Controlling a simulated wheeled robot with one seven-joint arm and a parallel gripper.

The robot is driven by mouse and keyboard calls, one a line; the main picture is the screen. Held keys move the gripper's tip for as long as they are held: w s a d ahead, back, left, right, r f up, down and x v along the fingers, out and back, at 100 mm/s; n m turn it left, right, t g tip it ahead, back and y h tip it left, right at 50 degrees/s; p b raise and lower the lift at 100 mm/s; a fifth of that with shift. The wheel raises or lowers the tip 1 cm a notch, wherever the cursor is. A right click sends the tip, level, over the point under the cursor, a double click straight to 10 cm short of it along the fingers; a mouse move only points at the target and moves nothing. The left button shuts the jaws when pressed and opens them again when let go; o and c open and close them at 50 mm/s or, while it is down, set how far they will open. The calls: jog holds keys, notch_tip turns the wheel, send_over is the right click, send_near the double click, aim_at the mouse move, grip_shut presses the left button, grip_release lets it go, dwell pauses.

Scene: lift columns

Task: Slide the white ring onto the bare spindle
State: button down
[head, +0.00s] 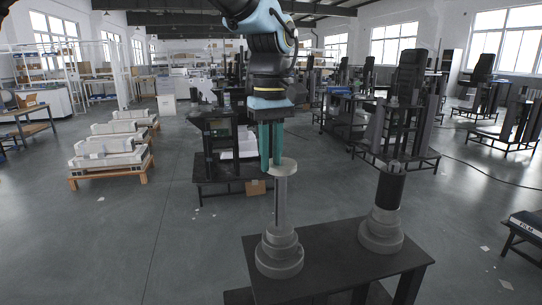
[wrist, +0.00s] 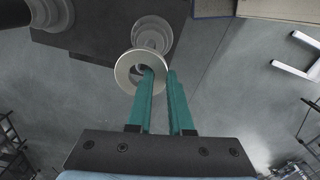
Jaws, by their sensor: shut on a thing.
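The white ring (head: 284,167) is a flat pale disc with a hole. My gripper (head: 270,165) is shut on one side of its rim. In the wrist view, one green finger of my gripper (wrist: 161,72) passes into the hole of the ring (wrist: 122,73) and the other is outside the rim. The bare spindle (head: 281,205) is a slim grey post on a stepped round base. In the head view the ring is at its top. The base of this spindle (wrist: 152,30) shows just beyond the ring in the wrist view. I cannot tell whether the ring is around the post or above it.
Both spindles stand on a dark table (head: 335,268). A second spindle to the right carries a black sleeve (head: 388,189) above its stepped grey base (head: 380,233). A dark rack (head: 232,170) and pallets with pale parts (head: 108,155) stand behind. Open floor lies left of the table.

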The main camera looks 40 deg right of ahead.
dwell(0.3)
jog(key=c, duration=0.7)
grip_release()
jog(key=shift+c, duration=0.2)
jog(key=shift+r, duration=0.1)
jog(key=shift+r+p, duration=2.65)
jog(key=shift+r, duration=0.3)
